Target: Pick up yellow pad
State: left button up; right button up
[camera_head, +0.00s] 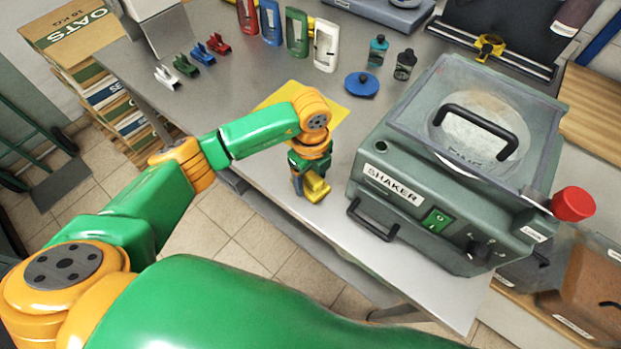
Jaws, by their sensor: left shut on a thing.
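A small yellow piece (316,188), similar in shape to the small coloured pieces at the back left, is held in my left gripper (309,187) near the front edge of the grey table. The gripper is shut on it and hides part of it. I cannot tell whether the piece touches the table. A flat yellow square (330,103) lies on the table behind my left wrist, which covers part of it. I cannot tell which of these two yellow things is the yellow pad. My right gripper is not in view.
A grey shaker machine (368,190) stands right of my left gripper, its front handle close by. White, green and blue small pieces (186,66) and a red one stand back left. A blue disc (361,85) and two small bottles (377,51) are behind. Table left of the yellow square is clear.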

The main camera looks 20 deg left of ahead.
pick_arm(q)
notch_tip(320, 180, up, 3)
jog(key=shift+f, duration=0.1)
jog(key=s+d+r, duration=0.3)
jog(key=s+r, duration=0.6)
jog(key=s, duration=0.4)
jog(key=shift+s+d+r, duration=0.25)
jog(key=shift+d+r, duration=0.1)
